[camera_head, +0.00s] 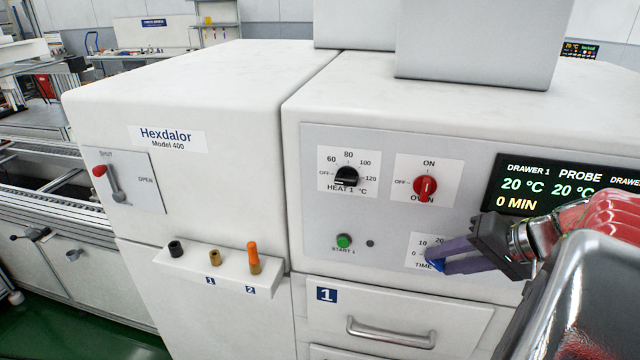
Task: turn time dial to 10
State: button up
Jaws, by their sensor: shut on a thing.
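The time dial (434,264) is a blue knob low on the white control panel. Its label shows 0, 10 and 20 at its left and top; the rest is hidden by my gripper. My gripper (437,258), with purple-grey fingers, reaches in from the right and is shut on the dial. The knob's pointer is covered, so I cannot tell its setting. The display (565,185) reads Drawer 1 20 °C, Probe 20 °C and 0 MIN; its right part is hidden by my arm.
Above the time dial are a black heat knob (346,176) and a red oven knob (425,187). A green start button (344,241) is to the left. Drawer 1's handle (391,333) sticks out below. A red-tipped lever (108,177) and a small peg shelf (226,268) are farther left.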

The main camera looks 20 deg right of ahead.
jog(key=shift+f+t+y, duration=0.15)
jog(key=shift+t+y, duration=0.15)
jog(key=shift+y, duration=0.1)
jog(key=o, duration=1.1)
jog(key=shift+s+d, duration=0.15)
jog(key=v, duration=1.3)
jog(key=shift+s+d, duration=0.15)
jog(key=shift+s, duration=0.1)
